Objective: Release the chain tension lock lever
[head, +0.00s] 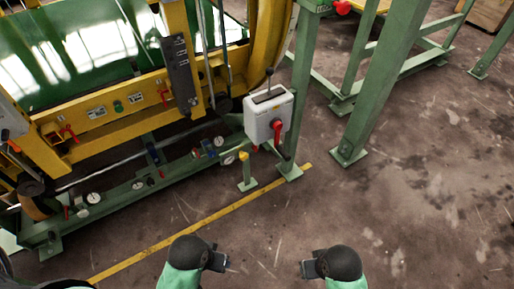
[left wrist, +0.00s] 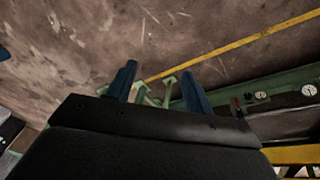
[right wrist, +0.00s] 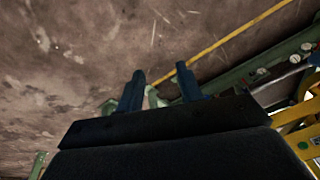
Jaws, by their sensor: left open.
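Several levers show on the machine in the head view; I cannot tell by label which is the chain tension lock lever. A red lever (head: 277,131) hangs on the front of a white control box (head: 268,112), and a black upright lever (head: 268,78) stands on its top. Small red handles (head: 69,134) sit on the yellow frame at the left. My left gripper (head: 221,262) is open and empty, low in the head view, over the floor; its fingers also show in the left wrist view (left wrist: 158,72). My right gripper (head: 306,268) is open and empty beside it. Both are apart from the machine.
The yellow machine frame (head: 100,110) and a green lower rail (head: 120,193) with gauges fill the left. A yellow floor line (head: 215,217) runs in front.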

